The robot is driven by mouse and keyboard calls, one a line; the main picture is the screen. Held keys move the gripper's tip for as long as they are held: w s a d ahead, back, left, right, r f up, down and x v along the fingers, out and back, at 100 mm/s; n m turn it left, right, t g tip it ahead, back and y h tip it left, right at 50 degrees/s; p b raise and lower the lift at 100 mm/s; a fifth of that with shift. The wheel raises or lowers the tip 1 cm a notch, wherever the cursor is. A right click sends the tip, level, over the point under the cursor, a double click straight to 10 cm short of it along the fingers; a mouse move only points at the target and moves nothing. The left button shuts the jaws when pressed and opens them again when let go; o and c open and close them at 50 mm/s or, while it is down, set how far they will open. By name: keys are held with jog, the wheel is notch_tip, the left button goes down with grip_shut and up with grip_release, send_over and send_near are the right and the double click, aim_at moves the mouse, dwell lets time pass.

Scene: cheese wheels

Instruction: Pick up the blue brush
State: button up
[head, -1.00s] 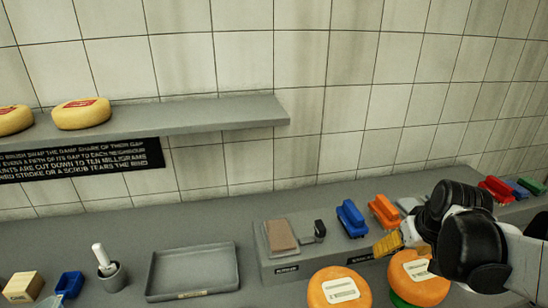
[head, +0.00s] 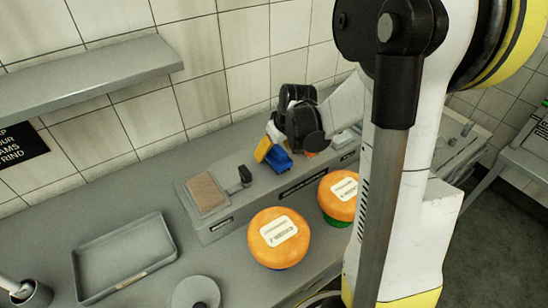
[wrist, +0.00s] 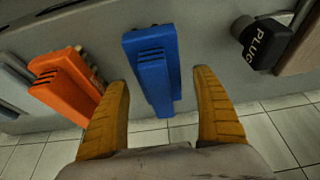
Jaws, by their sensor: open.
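The blue brush (head: 282,162) sits on the raised grey block in the head view, partly covered by my gripper (head: 266,150). In the wrist view the blue brush (wrist: 150,62) lies upright in the picture, with its lower part between the two yellow fingers. My gripper (wrist: 161,80) is open, with one finger on each side of the brush and a visible gap to both. Whether the fingertips reach down to the brush's height is hard to tell. An orange brush (wrist: 66,88) lies left of the left finger, close to it.
A black plug (wrist: 262,42) is at the right in the wrist view. A brown pad (head: 206,192) lies on the block's left end. Two orange cheese wheels (head: 278,238) stand in front of the block. An empty grey tray (head: 122,258) is at the left.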

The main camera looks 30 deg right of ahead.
aim_at(272, 154)
jog(key=x, duration=0.3)
jog(key=shift+w+f+b, duration=0.1)
jog(key=shift+b, duration=0.2)
jog(key=c, duration=1.4)
jog(key=shift+r+p, duration=0.3)
jog(key=shift+r, duration=0.45)
notch_tip(272, 154, up, 3)
jog(key=shift+r+p, duration=0.1)
jog(key=shift+p, duration=0.5)
jog(key=s+d+r, duration=0.2)
jog(key=d, duration=0.1)
jog(key=s+d+r+p, duration=0.1)
jog(key=s+d+r, duration=0.1)
jog(key=s, duration=0.1)
jog(key=s+d+r+p, duration=0.1)
jog(key=s+d+r, duration=0.1)
jog(key=s+d, duration=0.1)
jog(key=shift+d+r, duration=0.25)
jog(key=shift+d, duration=0.05)
